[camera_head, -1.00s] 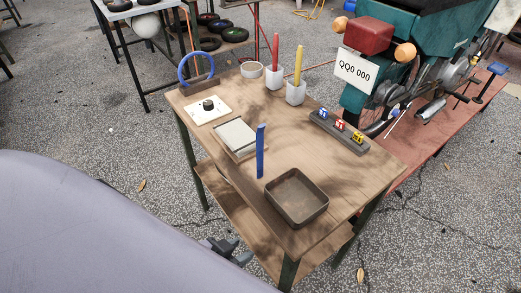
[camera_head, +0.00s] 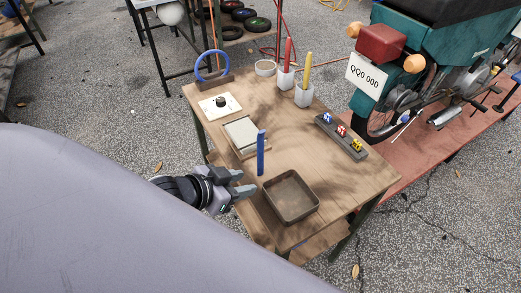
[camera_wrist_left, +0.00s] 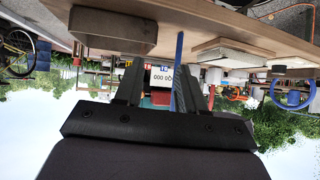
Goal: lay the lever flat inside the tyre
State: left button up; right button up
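A flat blue bar, which looks like the lever (camera_head: 261,153), stands upright on the wooden table, between a pale pad and a dark square tray. It also shows in the upside-down left wrist view (camera_wrist_left: 180,70), where one finger appears close beside or across it. My left gripper (camera_head: 246,183) is open and empty, just left of the bar's lower part at the table's near edge. Its two fingers show in the left wrist view (camera_wrist_left: 160,88). Several dark tyres (camera_head: 243,15) lie low at the back; which one is the task's tyre I cannot tell. My right gripper is not in view.
The empty square tray (camera_head: 291,197) is near the gripper. The pale pad (camera_head: 241,134), a white plate with a black knob (camera_head: 220,104), a blue ring (camera_head: 212,66), candles in cups and a block with small coloured pieces (camera_head: 341,136) stand farther off. Bare wood lies between.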

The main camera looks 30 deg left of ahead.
aim_at(257, 144)
pick_arm(q)
jog(key=w+r+h, duration=0.1)
jog(key=w, duration=0.1)
jog(key=w+r+m+t+h, duration=0.1)
jog(key=w+r, duration=0.1)
jog(key=w, duration=0.1)
jog(key=w+r+t+h, duration=0.1)
jog(key=w, duration=0.2)
jog(key=shift+a+r+m+h, duration=0.3)
jog(key=shift+a+r, duration=0.05)
jog(key=shift+a, duration=0.05)
jog(key=shift+x, duration=1.85)
jog(key=shift+w+a+r, duration=0.1)
jog(key=shift+a, duration=0.05)
grip_shut()
